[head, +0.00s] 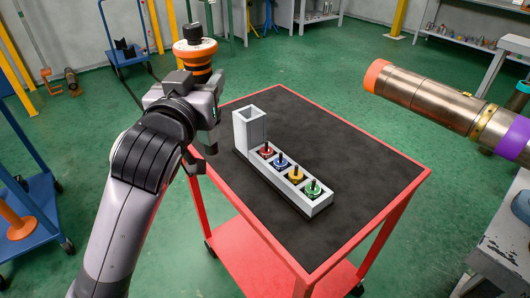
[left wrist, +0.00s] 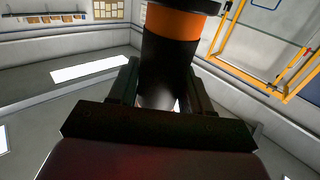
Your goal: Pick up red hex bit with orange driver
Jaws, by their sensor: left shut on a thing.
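The driver stands roughly upright above the hand, left of and above the bit holder. In the left wrist view its black body and orange band (left wrist: 172,24) show between the fingers. The red hex bit (head: 267,152) sits in the light grey holder (head: 318,208), in the slot nearest the tall, open square socket (head: 251,128). The driver is well apart from the bit. My right gripper is not in view.
The holder also carries a blue bit (head: 281,161), a yellow bit (head: 295,175) and a green bit (head: 313,188). It stands on a red cart with a black top (head: 360,165), clear to the right. A large metal pipe (head: 425,95) juts in from the right.

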